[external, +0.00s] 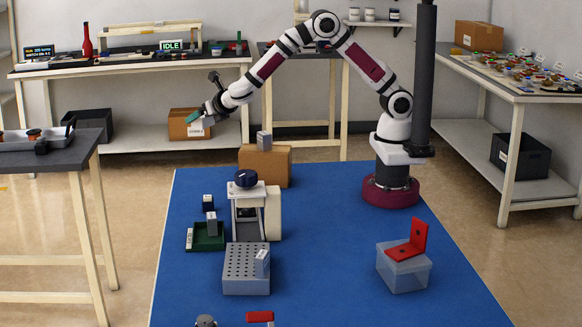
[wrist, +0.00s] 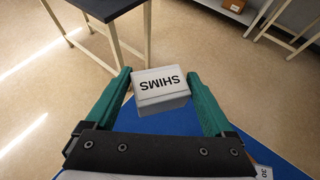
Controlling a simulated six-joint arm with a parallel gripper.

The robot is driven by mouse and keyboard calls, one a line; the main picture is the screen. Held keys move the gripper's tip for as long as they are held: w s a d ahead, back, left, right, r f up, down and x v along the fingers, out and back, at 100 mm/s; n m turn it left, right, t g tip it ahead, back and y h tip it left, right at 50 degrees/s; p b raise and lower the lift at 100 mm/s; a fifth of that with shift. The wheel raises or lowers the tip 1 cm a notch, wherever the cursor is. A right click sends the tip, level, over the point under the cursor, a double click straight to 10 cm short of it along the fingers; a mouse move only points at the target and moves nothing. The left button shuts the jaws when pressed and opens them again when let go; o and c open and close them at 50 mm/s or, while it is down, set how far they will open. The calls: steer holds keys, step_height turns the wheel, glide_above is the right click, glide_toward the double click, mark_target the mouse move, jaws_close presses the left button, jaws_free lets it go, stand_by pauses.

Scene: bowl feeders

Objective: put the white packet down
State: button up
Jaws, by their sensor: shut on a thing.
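The white packet (wrist: 160,84), a small box marked SHIMS, sits between the two green fingers of my gripper (wrist: 160,76) in the wrist view. The fingers are closed against its two sides, and the label faces the camera upside down. In the external view my gripper (external: 196,117) is raised high at the left of the blue mat, with the arm stretched out leftward. The packet is too small there to make out clearly. In the wrist view, open floor and a corner of the blue mat show below the packet.
A dark-topped table (external: 50,146) stands at the left. The blue mat (external: 330,240) holds a machine with a dark bowl (external: 246,179), a green tray (external: 208,243), a grey holed block (external: 246,280), a cardboard box (external: 265,167) and a clear bin with a red part (external: 404,272). The mat's centre is clear.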

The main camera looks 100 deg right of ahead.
steer(key=m+g, duration=0.1)
steer(key=m, duration=0.1)
glide_above(206, 179)
step_height(206, 179, down, 8)
steer(key=f, duration=0.1)
steer(key=shift+h, duration=0.4)
step_height(206, 179, down, 10)
steer(key=shift+r, duration=0.15)
steer(key=o, duration=1.2)
steer(key=shift+o, duration=0.2)
steer(key=v, duration=1.2)
steer(key=shift+w+a+r, duration=0.1)
steer(key=shift+a, duration=0.05)
